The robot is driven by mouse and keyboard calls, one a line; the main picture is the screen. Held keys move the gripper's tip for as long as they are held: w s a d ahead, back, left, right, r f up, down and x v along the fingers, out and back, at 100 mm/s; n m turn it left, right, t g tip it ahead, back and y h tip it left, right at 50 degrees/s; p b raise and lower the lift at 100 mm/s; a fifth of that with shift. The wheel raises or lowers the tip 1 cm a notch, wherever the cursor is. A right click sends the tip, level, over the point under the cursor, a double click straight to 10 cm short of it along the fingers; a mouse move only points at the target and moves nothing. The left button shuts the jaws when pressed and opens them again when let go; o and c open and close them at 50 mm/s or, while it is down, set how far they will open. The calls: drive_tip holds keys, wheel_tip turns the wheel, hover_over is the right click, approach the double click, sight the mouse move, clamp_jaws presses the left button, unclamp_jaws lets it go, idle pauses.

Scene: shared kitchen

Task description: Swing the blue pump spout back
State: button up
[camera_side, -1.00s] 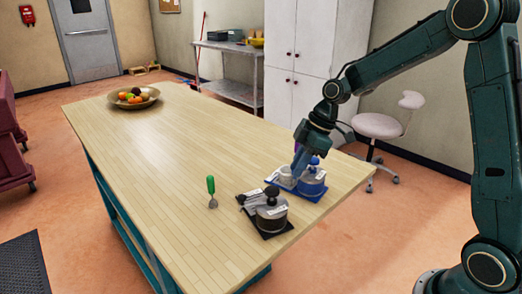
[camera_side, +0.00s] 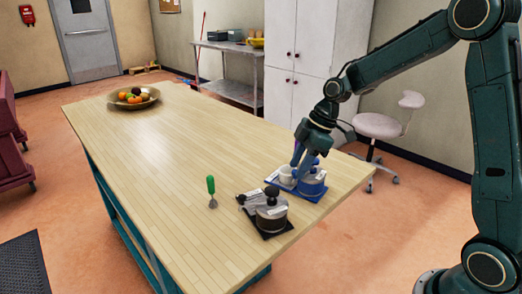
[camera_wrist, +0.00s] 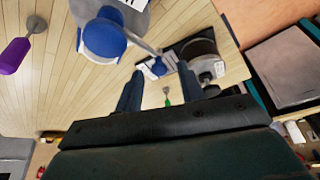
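The blue pump (camera_side: 312,184) stands on a blue base near the table's right edge, with a pale cup-like part beside it. In the wrist view its blue knob (camera_wrist: 103,40) tops a grey body, and a thin spout (camera_wrist: 145,46) reaches right and down from it to a small blue end piece (camera_wrist: 158,67). My gripper (camera_side: 301,160) points down over the pump. In the wrist view my gripper (camera_wrist: 160,88) has its fingers apart, the spout's end lying just beyond the gap. I cannot tell whether a finger touches it.
A similar black-topped pump (camera_side: 271,214) stands close by on a dark base. A green-handled tool (camera_side: 211,190) stands left of it. A purple-handled tool (camera_wrist: 15,55) shows in the wrist view. A fruit bowl (camera_side: 134,108) is at the far end. The table's middle is clear.

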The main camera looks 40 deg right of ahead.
drive_tip(key=v, duration=1.3)
drive_tip(key=shift+r, duration=0.25)
drive_tip(key=s+a+r+m+t+h, duration=0.1)
drive_tip(key=s+a+r+m+h, duration=0.15)
drive_tip(key=s+a+m, duration=0.4)
drive_tip(key=s+f+m+t, duration=0.1)
drive_tip(key=s+m, duration=0.1)
drive_tip(key=s, duration=0.6)
drive_tip(key=s+f+m+t+h, duration=0.1)
drive_tip(key=s+f+m, duration=0.1)
drive_tip(key=s, duration=0.6)
drive_tip(key=shift+a+m, duration=0.25)
drive_tip(key=shift+m, duration=0.2)
